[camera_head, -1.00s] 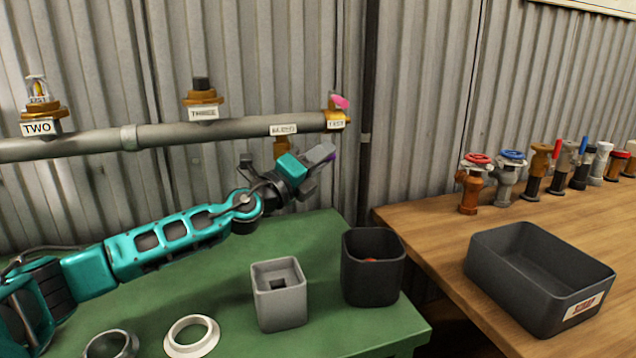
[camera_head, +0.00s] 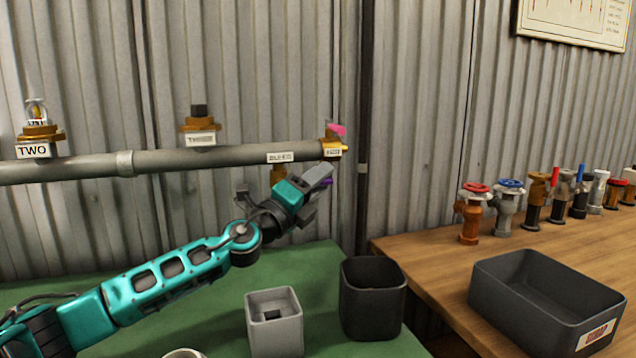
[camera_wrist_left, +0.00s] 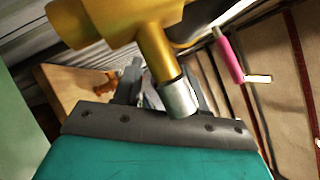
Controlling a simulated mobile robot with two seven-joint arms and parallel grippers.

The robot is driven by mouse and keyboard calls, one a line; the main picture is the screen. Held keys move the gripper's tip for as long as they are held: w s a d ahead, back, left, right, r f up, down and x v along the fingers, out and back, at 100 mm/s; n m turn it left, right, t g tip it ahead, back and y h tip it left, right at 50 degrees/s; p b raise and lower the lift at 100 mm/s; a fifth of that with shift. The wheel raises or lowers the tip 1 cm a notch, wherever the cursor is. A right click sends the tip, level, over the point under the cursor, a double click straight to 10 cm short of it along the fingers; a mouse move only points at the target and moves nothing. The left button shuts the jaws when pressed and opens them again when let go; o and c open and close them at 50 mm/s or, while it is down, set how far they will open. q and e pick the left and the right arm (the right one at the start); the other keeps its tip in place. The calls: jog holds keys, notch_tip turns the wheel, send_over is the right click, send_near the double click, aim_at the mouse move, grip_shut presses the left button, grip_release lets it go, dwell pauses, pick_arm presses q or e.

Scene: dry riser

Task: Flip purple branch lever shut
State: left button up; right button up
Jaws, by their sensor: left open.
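A brass branch valve (camera_head: 279,171) hangs under the pipe there, partly behind the gripper. My left gripper (camera_head: 315,190) is open, close to this valve. In the left wrist view a brass fitting (camera_wrist_left: 155,50) with a silver end (camera_wrist_left: 180,98) lies just in front of the gripper (camera_wrist_left: 160,95). I cannot tell whether the fingers touch the lever. My right gripper is out of view.
A pink lever (camera_head: 337,130) sits on the pipe's end fitting, and it also shows in the left wrist view (camera_wrist_left: 230,55). The grey pipe (camera_head: 240,155) runs along the wall.

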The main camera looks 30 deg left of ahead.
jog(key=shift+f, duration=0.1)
pick_arm(q)
jog(key=shift+s+f, duration=0.2)
jog(key=shift+s, duration=0.05)
jog(key=b+v, duration=0.4)
jog(key=v, duration=0.8)
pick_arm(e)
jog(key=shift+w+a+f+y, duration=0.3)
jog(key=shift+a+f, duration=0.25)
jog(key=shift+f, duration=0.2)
pick_arm(q)
jog(key=shift+s, duration=0.2)
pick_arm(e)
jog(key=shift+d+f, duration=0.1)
pick_arm(q)
jog(key=shift+r, duration=0.15)
